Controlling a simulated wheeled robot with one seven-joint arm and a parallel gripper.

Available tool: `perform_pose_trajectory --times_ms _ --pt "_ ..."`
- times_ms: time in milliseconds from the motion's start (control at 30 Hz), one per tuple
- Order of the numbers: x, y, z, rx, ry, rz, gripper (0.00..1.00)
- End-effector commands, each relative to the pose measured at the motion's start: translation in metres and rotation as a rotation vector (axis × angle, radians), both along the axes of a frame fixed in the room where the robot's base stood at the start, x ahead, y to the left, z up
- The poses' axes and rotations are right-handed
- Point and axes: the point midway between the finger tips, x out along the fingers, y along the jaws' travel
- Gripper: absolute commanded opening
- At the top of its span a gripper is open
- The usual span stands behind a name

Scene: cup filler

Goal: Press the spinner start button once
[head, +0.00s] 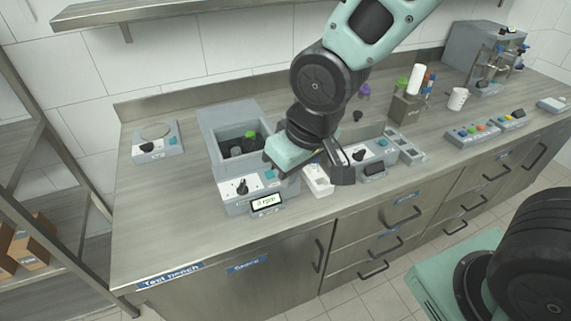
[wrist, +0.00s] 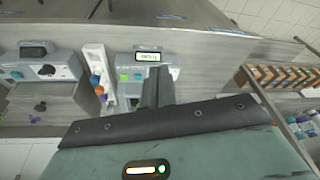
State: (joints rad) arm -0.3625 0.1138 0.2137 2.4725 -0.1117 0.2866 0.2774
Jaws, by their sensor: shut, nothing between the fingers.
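The spinner (head: 236,208) is a grey unit on the left part of the counter. Its tilted display (head: 266,203) appears to read 0 rpm, and a black knob (head: 242,187) sits on its white panel. A small blue button (head: 270,174) shows right of the knob, close to my mint hand. In the wrist view a green button (wrist: 124,77) shows on the spinner, left of the fingers. My gripper (wrist: 155,72) is shut and empty, with its dark fingers in front of the spinner panel. I cannot tell whether the fingertips touch it. The hand hides part of the panel.
A white box (head: 318,181) stands right of the spinner, beside a second grey unit with a display (head: 374,168). A scale (head: 157,140) stands at left.

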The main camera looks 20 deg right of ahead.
Motion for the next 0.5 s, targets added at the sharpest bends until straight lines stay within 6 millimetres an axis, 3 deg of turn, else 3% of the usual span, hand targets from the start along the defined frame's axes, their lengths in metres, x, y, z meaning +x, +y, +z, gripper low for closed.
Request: perform_pose_trajectory --times_ms 100,300,500 --pt "0.055 -0.008 -0.006 0.067 -0.080 -0.117 0.00" --pt "0.137 -0.030 -0.026 0.221 -0.204 -0.278 0.00" --pt "0.185 -0.054 -0.049 0.392 -0.251 -0.369 0.00"
